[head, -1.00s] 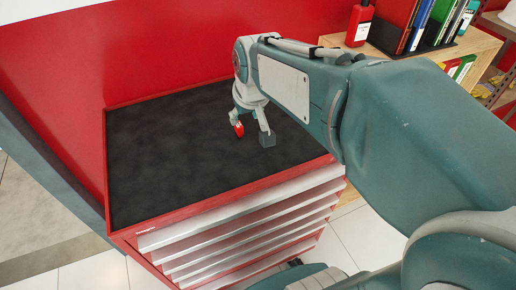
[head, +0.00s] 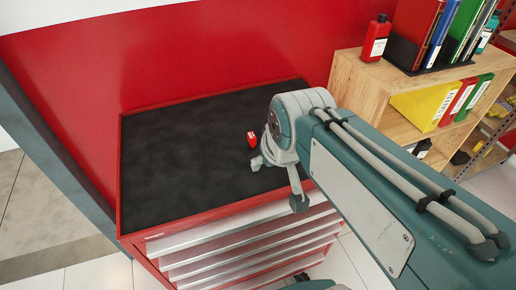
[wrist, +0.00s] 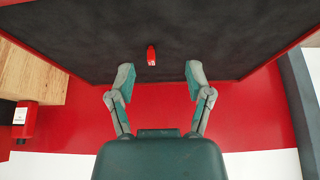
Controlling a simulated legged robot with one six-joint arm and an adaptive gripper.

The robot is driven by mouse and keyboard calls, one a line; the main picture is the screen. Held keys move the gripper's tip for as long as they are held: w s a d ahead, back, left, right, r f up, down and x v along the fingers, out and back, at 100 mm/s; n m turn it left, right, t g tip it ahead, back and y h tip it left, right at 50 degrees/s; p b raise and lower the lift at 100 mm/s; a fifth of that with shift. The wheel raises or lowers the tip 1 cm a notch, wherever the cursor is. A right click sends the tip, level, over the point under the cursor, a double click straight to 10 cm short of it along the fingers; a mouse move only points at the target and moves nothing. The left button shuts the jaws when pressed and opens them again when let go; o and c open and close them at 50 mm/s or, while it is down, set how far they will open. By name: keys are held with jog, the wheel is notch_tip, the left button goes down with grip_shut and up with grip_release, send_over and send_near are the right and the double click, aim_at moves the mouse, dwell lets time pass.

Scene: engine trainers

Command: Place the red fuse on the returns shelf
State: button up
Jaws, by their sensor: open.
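The red fuse (head: 253,139) is a small red piece on the black top (head: 190,150) of the red tool cabinet, in its right half. My gripper (head: 278,183) is open and empty near the front right of that top, apart from the fuse. In the wrist view the fuse (wrist: 151,55) shows beyond the two spread fingers (wrist: 160,74), between their lines, touching neither. Which surface is the returns shelf is not marked; a wooden shelf unit (head: 355,78) stands to the right.
The shelf unit holds a red bottle (head: 376,38), upright binders (head: 440,30) and several coloured binders (head: 440,103) on a lower level. The rest of the black top is bare. A red wall (head: 220,50) stands behind the cabinet.

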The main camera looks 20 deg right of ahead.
jog(key=g, duration=0.1)
send_near(252, 135)
jog(key=f, duration=0.1)
jog(key=x, duration=1.1)
jog(key=shift+w, duration=0.25)
grip_shut()
